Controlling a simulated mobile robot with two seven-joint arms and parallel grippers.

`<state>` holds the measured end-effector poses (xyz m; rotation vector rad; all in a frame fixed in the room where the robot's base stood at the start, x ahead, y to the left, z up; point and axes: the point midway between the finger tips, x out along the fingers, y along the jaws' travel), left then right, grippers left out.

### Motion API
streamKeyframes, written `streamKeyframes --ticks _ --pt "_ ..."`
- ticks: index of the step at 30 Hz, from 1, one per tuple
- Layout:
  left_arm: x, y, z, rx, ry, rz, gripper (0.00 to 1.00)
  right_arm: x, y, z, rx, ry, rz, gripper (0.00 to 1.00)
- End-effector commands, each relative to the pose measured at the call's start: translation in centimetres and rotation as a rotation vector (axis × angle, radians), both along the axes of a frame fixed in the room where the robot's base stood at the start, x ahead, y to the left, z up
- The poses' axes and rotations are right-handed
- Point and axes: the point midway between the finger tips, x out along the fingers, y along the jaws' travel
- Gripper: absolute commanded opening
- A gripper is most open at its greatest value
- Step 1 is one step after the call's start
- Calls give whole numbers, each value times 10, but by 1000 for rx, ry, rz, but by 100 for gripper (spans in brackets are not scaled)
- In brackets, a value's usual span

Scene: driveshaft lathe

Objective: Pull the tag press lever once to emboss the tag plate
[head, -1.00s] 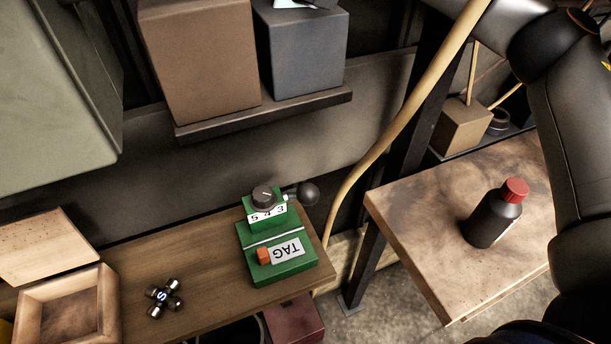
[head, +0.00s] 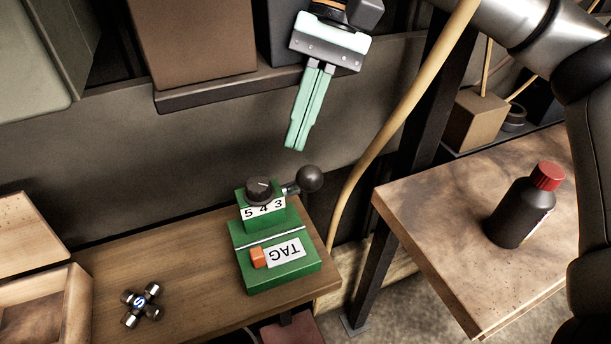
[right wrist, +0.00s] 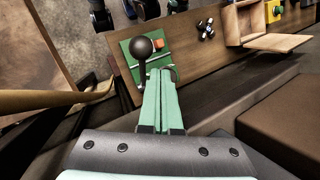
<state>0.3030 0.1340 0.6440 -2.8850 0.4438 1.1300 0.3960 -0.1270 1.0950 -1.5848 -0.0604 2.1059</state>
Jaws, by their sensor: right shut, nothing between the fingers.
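The green tag press (head: 277,264) stands near the right end of the wooden bench. It has a dark knob (head: 258,190), a number strip reading 5 4 3, an orange block (head: 259,258) and a white plate marked TAG (head: 285,252). Its lever ends in a black ball (head: 309,178) at the upper right of the press. My right gripper (head: 294,148) is shut and empty, pointing down above the press and ball, apart from both. In the right wrist view the ball (right wrist: 141,47) shows just beyond the fingertips (right wrist: 160,75). My left gripper is not in view.
A metal cross joint (head: 142,304) and a wooden box (head: 45,310) are on the bench (head: 200,275) at left. A shelf with boxes (head: 195,45) hangs above. A tan hose (head: 385,125) runs right of the press. A dark red-capped bottle (head: 520,212) stands on another table.

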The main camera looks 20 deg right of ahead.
Motion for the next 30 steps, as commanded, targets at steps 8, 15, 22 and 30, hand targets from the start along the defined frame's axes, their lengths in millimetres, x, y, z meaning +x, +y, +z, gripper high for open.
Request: streamKeyframes --ticks 8,15,22,30 --pt "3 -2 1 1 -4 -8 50 -4 0 -2 0 0 1 0" --pt "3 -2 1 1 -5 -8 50 -3 0 -2 0 0 1 0" --pt "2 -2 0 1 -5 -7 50 -3 0 -2 0 0 1 0" --pt "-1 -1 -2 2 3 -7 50 -3 0 -2 -1 0 1 0"
